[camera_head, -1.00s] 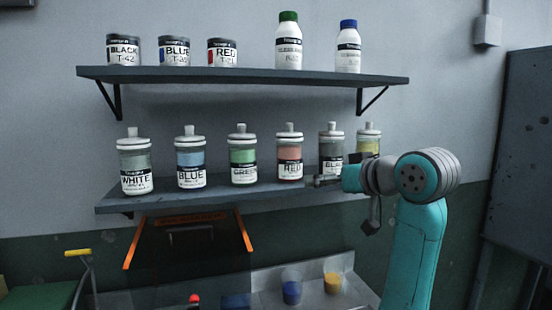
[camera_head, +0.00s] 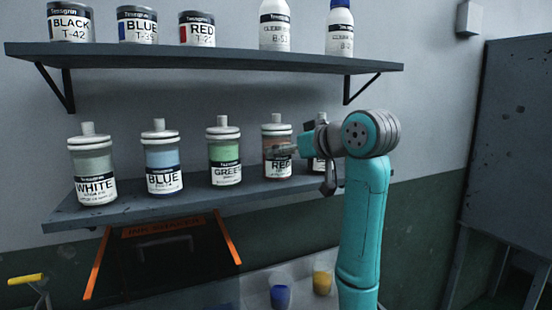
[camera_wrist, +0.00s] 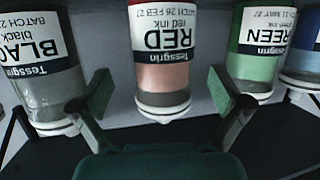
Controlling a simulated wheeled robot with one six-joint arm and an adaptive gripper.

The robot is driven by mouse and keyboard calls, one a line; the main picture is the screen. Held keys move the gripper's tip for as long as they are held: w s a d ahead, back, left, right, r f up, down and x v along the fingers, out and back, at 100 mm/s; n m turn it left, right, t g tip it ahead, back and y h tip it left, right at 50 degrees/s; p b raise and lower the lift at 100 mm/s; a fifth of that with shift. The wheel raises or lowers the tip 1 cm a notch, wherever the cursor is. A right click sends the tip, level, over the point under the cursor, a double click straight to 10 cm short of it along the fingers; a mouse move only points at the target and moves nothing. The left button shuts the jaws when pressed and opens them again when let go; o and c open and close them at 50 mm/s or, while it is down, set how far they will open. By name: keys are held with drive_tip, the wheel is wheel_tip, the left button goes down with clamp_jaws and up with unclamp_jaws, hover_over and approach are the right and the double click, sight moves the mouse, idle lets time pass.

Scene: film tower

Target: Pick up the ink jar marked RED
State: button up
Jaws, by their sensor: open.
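The ink jar marked RED (camera_head: 277,134), with reddish ink and a white lid, stands upright on the lower shelf (camera_head: 120,209). In the wrist view the RED jar (camera_wrist: 163,72) appears upside down at the centre. My gripper (camera_head: 286,151) is at the jar's front right in the head view and covers part of it. In the wrist view my gripper (camera_wrist: 155,100) is open, its two fingers spread wide to either side of the RED jar. Nothing is held, and I cannot tell whether a finger touches the jar.
The GREEN jar (camera_wrist: 257,66) and BLACK jar (camera_wrist: 45,85) stand on either side of RED, close to my fingers. BLUE (camera_head: 162,160) and WHITE (camera_head: 92,165) jars stand farther left. An upper shelf (camera_head: 215,55) with cans and bottles runs above.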

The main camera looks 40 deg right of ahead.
drive_tip(key=x, duration=0.5)
drive_tip(key=shift+a+f, duration=0.1)
drive_tip(key=shift+a, duration=0.05)
drive_tip(key=c, duration=1.6)
drive_tip(key=shift+o, duration=0.2)
drive_tip(key=shift+r, duration=0.2)
